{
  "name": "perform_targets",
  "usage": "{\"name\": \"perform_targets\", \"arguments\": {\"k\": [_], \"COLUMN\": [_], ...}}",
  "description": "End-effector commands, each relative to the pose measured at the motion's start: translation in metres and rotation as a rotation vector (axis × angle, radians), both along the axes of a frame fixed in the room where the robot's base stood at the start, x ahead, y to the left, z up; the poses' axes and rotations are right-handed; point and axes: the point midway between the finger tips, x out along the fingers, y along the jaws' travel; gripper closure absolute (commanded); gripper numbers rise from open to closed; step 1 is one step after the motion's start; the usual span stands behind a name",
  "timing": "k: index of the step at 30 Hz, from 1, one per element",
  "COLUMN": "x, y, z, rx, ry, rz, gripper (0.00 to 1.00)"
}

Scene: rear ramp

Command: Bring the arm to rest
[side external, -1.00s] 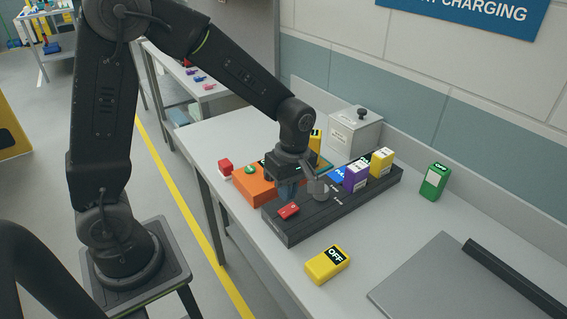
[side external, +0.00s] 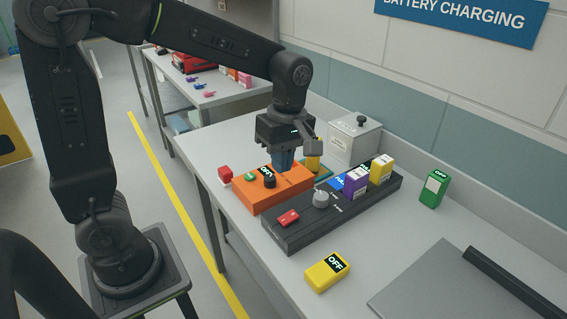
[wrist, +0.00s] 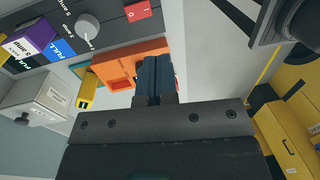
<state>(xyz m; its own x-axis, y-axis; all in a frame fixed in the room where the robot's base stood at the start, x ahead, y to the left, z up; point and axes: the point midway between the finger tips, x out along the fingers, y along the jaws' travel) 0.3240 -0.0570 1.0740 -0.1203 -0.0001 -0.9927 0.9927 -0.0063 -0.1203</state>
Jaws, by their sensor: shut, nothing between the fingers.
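My gripper (side external: 284,160) is shut and empty, pointing down above the orange box (side external: 262,197) on the bench. Its blue fingers lie together in the wrist view (wrist: 155,72), with the orange box (wrist: 112,66) behind them. From the side view I cannot tell the exact gap between the fingertips and the box. The orange box carries a black knob (side external: 270,181) and a green button (side external: 249,177). The black charging strip (side external: 300,232) lies beside it, with a red switch (side external: 288,217) and a grey knob (side external: 321,199).
A purple battery (side external: 355,183) and a yellow battery (side external: 381,170) stand in the strip. A yellow OFF block (side external: 327,272) lies in front, and a green block (side external: 433,189) stands at right. A grey metal box (side external: 354,140) stands behind. Bare bench shows (side external: 385,230) right of the strip.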

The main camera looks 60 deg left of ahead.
Motion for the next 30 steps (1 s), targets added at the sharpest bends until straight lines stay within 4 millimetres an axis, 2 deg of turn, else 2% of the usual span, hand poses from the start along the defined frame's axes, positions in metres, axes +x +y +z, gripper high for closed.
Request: {"name": "perform_targets", "arguments": {"k": [5,12,18,21,25,30], "x": [-0.015,-0.063,-0.099,-0.111,-0.118,-0.120], "y": [0.002,0.005,0.007,0.008,0.009,0.009], "z": [0.014,0.042,0.049,0.049,0.049,0.048], "rx": [-0.016,0.022,0.153,0.221,0.278,0.291], "ry": [-0.075,-0.295,-0.430,-0.463,-0.480,-0.482], "rz": [-0.170,-0.755,-1.230,-1.396,-1.520,-1.549], "gripper": [1.00,1.00,1.00,1.00,1.00,1.00]}}
